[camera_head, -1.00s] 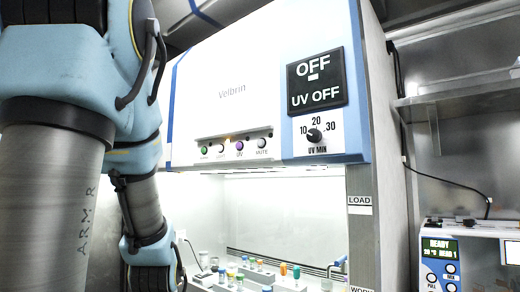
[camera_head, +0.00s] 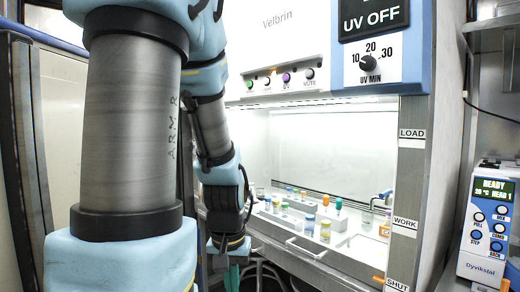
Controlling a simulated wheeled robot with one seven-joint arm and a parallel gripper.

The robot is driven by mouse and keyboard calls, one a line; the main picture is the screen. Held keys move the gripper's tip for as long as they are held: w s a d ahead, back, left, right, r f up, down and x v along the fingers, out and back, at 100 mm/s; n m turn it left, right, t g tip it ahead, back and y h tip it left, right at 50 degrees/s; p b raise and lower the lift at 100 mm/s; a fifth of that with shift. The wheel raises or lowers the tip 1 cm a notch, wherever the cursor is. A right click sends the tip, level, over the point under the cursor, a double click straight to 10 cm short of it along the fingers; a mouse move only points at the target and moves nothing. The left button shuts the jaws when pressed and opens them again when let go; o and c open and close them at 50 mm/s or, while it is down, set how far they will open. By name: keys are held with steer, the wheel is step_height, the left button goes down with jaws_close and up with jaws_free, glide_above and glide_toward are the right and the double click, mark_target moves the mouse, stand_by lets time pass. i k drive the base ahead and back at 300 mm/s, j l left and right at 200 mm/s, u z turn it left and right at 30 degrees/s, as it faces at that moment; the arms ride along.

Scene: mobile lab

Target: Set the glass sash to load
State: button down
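The safety cabinet (camera_head: 300,55) stands ahead, with its lit opening below the white front panel. On its right post are the labels LOAD (camera_head: 412,133), WORK (camera_head: 405,223) and SHUT (camera_head: 397,284), from top to bottom. A white rail with a bar handle (camera_head: 306,249) runs along the front of the opening, its right end near the SHUT label. The clear glass itself is hard to make out, so I cannot tell the sash height surely. My arm hangs down left of the opening; I cannot make out my gripper's fingers.
Several small capped vials (camera_head: 325,230) stand inside the cabinet behind the rail. The panel above has buttons and a UV dial (camera_head: 368,62). A Dyvikstal instrument (camera_head: 488,222) stands at the right. My arm covers much of the left side.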

mark_target(369, 274)
steer(key=i+l, duration=0.1)
steer(key=i, duration=0.6)
steer(key=i+l+u, duration=0.1)
steer(key=u, duration=0.25)
steer(key=i+l+u, duration=0.2)
steer(key=u, duration=0.2)
steer(key=i+l+u, duration=0.35)
steer(key=j+u, duration=0.1)
steer(key=u, duration=0.45)
steer(key=k+j, duration=0.05)
